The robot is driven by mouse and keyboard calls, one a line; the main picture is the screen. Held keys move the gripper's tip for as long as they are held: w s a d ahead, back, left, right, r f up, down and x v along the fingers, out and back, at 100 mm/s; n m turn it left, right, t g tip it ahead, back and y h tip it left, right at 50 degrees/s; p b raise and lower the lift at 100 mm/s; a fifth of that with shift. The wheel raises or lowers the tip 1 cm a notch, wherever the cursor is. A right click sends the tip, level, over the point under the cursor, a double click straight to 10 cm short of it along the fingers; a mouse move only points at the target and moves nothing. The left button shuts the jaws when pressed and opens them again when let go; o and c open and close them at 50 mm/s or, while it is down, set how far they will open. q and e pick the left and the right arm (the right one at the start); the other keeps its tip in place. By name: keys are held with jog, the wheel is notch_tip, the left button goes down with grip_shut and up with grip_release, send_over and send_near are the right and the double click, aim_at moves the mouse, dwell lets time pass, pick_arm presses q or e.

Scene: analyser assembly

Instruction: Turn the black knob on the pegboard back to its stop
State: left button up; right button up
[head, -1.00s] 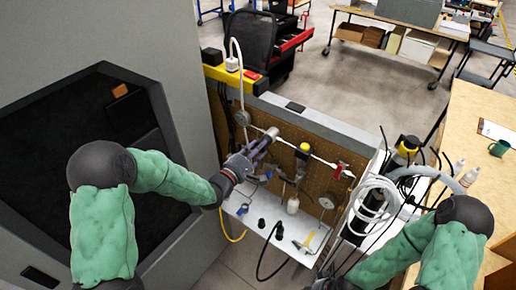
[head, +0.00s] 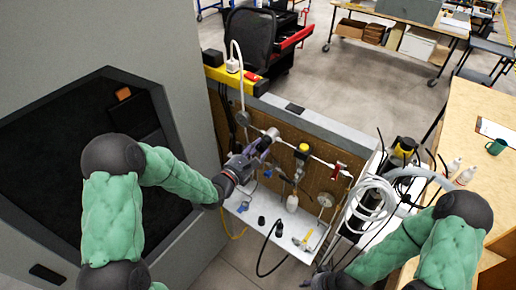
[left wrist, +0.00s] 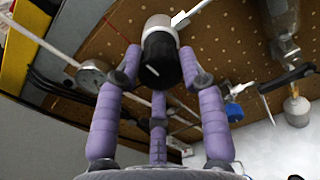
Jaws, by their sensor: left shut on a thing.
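The pegboard (head: 318,178) stands upright beside the grey cabinet and carries white piping. The black knob (left wrist: 160,62), with a white line on its face and a pale body behind it, sits at the top middle of the left wrist view. My left gripper (left wrist: 160,75) has its purple fingers closed around the knob's sides. In the head view my left gripper (head: 262,148) reaches the pegboard from the left and hides most of the knob. My right gripper (head: 318,280) is at the bottom edge of the head view, away from the pegboard; its fingers are too unclear to read.
A round gauge (left wrist: 91,76) is left of the knob on the pegboard. A yellow-capped fitting (head: 302,149) and a red-handled valve (head: 340,170) are to its right. A white shelf (head: 262,208) with small parts lies below. Coiled white tubing (head: 375,195) stands further right.

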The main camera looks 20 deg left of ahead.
pick_arm(q)
jog(key=shift+f+n, duration=0.25)
jog(key=shift+n, duration=0.15)
jog(key=o, duration=1.1)
jog(key=shift+o, duration=0.2)
jog(key=shift+a, duration=0.1)
jog(key=v, duration=1.2)
